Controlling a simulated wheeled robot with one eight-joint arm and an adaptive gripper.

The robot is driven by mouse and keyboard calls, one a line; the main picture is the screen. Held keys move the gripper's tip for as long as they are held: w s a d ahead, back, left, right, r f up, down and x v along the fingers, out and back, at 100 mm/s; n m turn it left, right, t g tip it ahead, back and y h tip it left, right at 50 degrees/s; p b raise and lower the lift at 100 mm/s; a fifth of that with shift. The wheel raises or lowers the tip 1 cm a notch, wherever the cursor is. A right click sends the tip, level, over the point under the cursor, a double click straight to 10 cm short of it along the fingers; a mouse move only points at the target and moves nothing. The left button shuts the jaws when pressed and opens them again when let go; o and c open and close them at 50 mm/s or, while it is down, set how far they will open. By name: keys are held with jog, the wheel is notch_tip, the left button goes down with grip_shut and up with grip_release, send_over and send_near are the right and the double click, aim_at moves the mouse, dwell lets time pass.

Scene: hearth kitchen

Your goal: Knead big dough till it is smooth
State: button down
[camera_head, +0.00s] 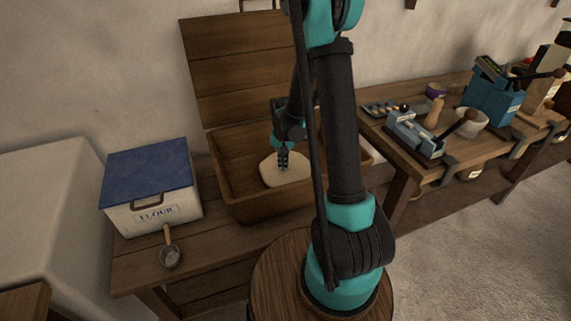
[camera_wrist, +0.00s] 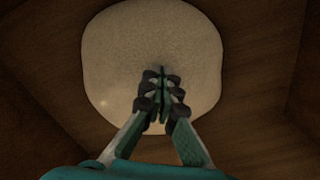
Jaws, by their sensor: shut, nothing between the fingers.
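The big dough (camera_head: 290,174) is a pale rounded slab lying on the floor of the wooden trough (camera_head: 222,172). In the wrist view the dough (camera_wrist: 150,40) fills the upper middle, with a rounded outline and a mostly even surface. My gripper (camera_head: 282,165) points down over the dough inside the trough. In the wrist view my gripper (camera_wrist: 161,75) is shut, with nothing between its fingers, and its tips overlap the dough's middle. I cannot tell whether the tips press into it. Part of the trough's right side is hidden behind my arm.
A flour box (camera_head: 150,205) with a blue lid stands left of the trough, with a scoop (camera_head: 170,255) before it. The trough's raised wooden lid (camera_head: 235,65) leans at the wall. A right-hand bench (camera_head: 400,155) holds a blue clamp device (camera_head: 415,132) and a white bowl (camera_head: 472,122).

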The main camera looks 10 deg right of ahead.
aim_at(292, 159)
jog(key=shift+r, duration=0.1)
jog(key=shift+r, duration=1.7)
jog(key=shift+w+d, duration=1.9)
jog(key=shift+d, duration=0.15)
jog(key=shift+f, duration=0.1)
jog(key=shift+f, duration=1.2)
jog(key=shift+f, duration=0.55)
dwell(0.8)
jog(key=shift+r, duration=0.1)
